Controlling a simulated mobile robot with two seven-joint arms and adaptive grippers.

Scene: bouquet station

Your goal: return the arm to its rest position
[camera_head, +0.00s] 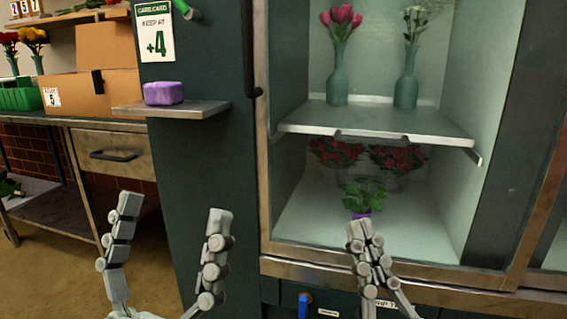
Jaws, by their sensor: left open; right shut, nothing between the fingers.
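My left gripper (169,217) is at the lower left, its two fingers spread wide with nothing between them. It is in front of the dark green cabinet side and the floor. My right gripper (362,230) is at the lower middle, its fingers together and empty. Its tips show just in front of a small leafy plant (366,193) in a purple pot or wrap (361,214) on the cooler's lower floor. The fingertips overlap the lower edge of the purple part in the picture; I cannot tell if they touch.
The cooler's shelf (375,121) holds two vases with flowers (337,75) (406,80). Red bouquets (335,152) stand below it. A side ledge (172,111) carries a purple block (164,93). A workbench with a cardboard box (95,80) is at left.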

